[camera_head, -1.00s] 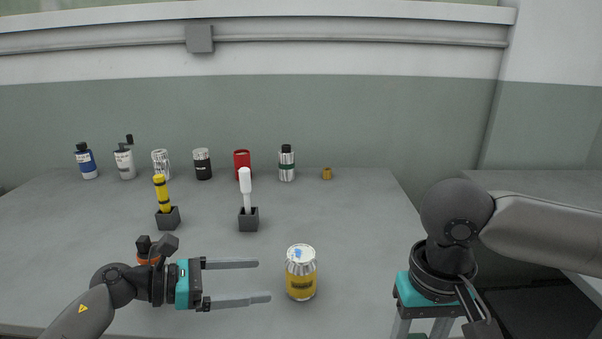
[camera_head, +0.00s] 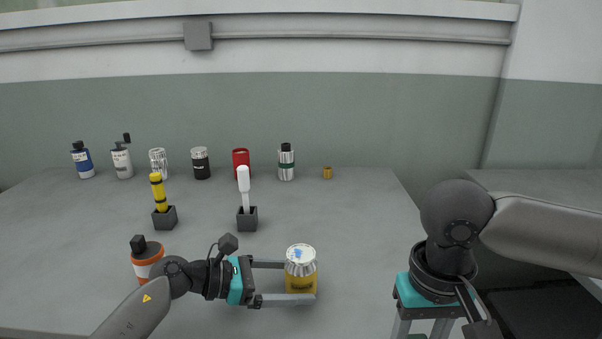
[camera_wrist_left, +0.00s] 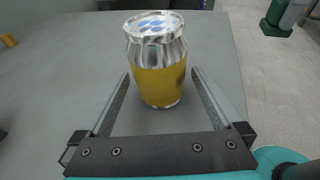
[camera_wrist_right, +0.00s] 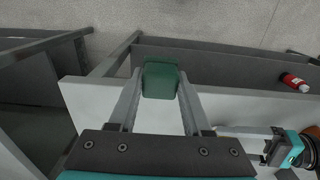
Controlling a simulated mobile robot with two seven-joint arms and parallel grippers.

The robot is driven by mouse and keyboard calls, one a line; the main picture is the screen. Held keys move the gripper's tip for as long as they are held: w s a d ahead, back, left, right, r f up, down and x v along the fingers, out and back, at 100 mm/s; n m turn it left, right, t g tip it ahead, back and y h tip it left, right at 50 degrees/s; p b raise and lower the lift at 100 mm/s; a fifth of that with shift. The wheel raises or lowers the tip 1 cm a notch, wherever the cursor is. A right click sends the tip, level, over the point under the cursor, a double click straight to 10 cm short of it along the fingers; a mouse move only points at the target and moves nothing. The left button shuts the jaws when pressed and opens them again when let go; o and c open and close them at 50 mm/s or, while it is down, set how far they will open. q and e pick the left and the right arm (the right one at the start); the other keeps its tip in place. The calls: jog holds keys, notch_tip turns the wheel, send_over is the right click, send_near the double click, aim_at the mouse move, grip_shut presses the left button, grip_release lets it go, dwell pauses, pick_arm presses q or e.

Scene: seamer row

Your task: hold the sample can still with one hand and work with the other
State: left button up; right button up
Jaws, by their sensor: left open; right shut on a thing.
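The sample can (camera_head: 300,281), silver with a yellow band and blue marks on its lid, stands upright near the front of the table. My left gripper (camera_head: 300,281) is open around it, one finger on the near side and one on the far side. The left wrist view shows the can (camera_wrist_left: 158,78) between the fingers, with gaps at both sides. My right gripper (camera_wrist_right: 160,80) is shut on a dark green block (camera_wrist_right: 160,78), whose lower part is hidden. In the head view its fingertips are cut off by the bottom edge.
An orange-and-white bottle (camera_head: 146,257) stands beside my left wrist. Several cans and bottles, including a red can (camera_head: 241,158), line the back. The table right of the sample can is clear.

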pick_arm(q)
jog(key=shift+w+d+f, duration=0.1)
jog(key=shift+d, duration=0.2)
jog(key=c, duration=0.9)
dwell(0.8)
